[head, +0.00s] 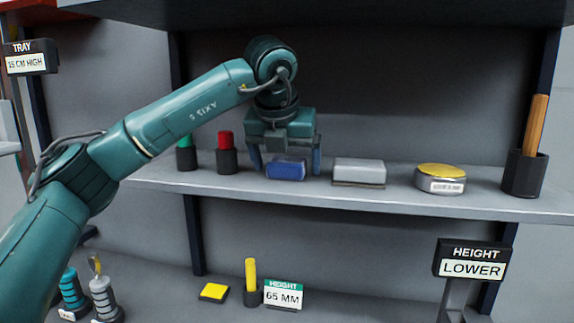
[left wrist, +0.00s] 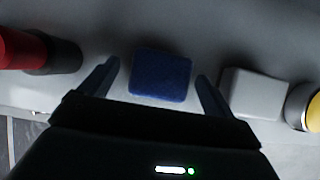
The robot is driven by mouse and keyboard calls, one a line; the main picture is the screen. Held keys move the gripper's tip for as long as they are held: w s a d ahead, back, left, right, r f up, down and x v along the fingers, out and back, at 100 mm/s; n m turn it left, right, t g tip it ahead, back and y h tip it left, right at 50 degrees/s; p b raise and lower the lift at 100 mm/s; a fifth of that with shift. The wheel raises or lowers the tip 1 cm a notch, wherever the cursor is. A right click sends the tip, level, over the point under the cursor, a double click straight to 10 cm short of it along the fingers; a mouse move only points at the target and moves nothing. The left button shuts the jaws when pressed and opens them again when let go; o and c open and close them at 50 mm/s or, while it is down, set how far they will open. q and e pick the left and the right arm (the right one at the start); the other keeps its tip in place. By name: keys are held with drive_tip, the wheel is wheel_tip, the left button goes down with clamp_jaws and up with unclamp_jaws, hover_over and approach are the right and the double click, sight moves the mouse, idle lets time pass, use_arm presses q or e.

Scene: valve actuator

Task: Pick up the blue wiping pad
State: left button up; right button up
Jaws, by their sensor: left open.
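The blue wiping pad (head: 287,169) lies on the grey shelf between a red-topped holder and a light grey block. My left gripper (head: 286,168) reaches down over it from above, with one finger on each side of the pad. In the left wrist view the blue wiping pad (left wrist: 161,75) shows between the two open fingers of my left gripper (left wrist: 157,85), with a gap on both sides. The fingers look apart from the pad. My right gripper is not in view.
On the shelf (head: 395,203), a red-topped holder (head: 227,154) stands left of the pad. A grey block (head: 359,172), a yellow-topped round tin (head: 441,178) and a dark cup with a wooden handle (head: 526,165) stand to the right. An upper shelf (head: 330,12) hangs above.

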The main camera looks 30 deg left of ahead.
use_arm(q)
drive_tip(key=shift+c, duration=0.2)
drive_tip(key=c, duration=1)
